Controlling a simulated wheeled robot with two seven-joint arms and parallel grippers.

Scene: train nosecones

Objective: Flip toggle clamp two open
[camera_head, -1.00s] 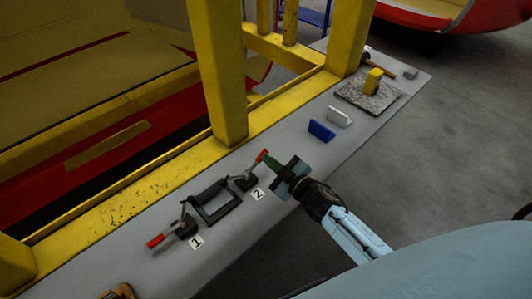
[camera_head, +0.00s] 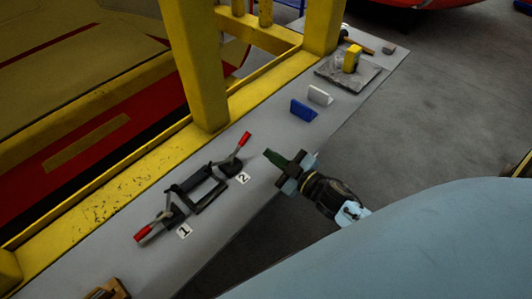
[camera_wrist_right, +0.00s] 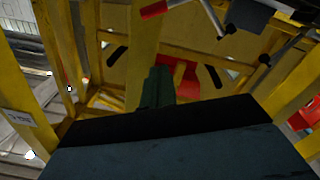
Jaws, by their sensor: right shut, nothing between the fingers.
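Toggle clamp two (camera_head: 232,168) stands on the grey bench by the label "2" (camera_head: 243,178). Its red-tipped handle (camera_head: 244,138) slants up toward the far right. A red handle end (camera_wrist_right: 153,10) on a metal lever also shows at the top of the right wrist view. My right gripper (camera_head: 270,155) has dark green fingers, shut and empty. It is to the right of the red handle, with a visible gap. Its fingers (camera_wrist_right: 158,85) also show in the wrist view. My left gripper is not in view.
Clamp one (camera_head: 170,214), with a red handle (camera_head: 142,233), stands by the label "1" (camera_head: 184,231). A dark frame (camera_head: 208,195) lies between the clamps. Blue (camera_head: 303,110) and white (camera_head: 320,95) blocks stand farther along. A yellow post (camera_head: 195,65) rises behind the bench.

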